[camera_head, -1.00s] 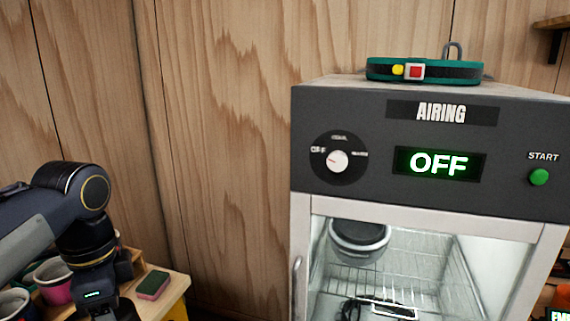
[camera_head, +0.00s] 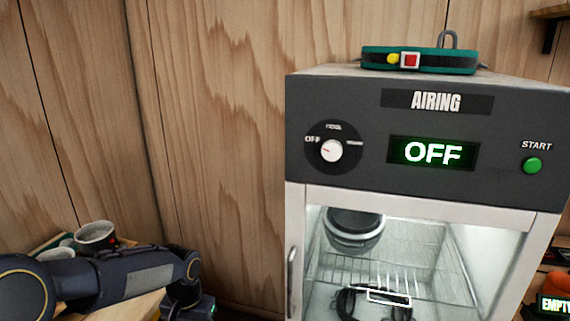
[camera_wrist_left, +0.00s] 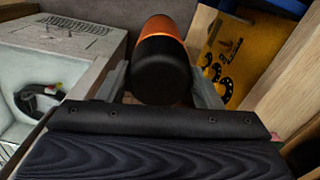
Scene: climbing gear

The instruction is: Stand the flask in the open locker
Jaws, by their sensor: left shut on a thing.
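The flask (camera_wrist_left: 168,62) is an orange cylinder with a black rounded end, seen in the left wrist view. My left gripper (camera_wrist_left: 162,88) is shut on it, one grey finger on each side. In the head view my left arm reaches in from the lower left; its wrist (camera_head: 187,300) is at the bottom edge, and the fingers and flask are out of frame. A grey cabinet labelled AIRING (camera_head: 430,130) stands at the right, with a lit wire-racked interior holding a dark pot and black gear. I cannot identify an open locker. My right gripper is not in view.
A green belt (camera_head: 420,60) lies on the cabinet top. A mug (camera_head: 96,236) stands on a wooden surface at lower left. A yellow panel (camera_wrist_left: 232,55) and wooden posts are close right of the flask in the wrist view. An EMPTY sign (camera_head: 555,305) shows at lower right.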

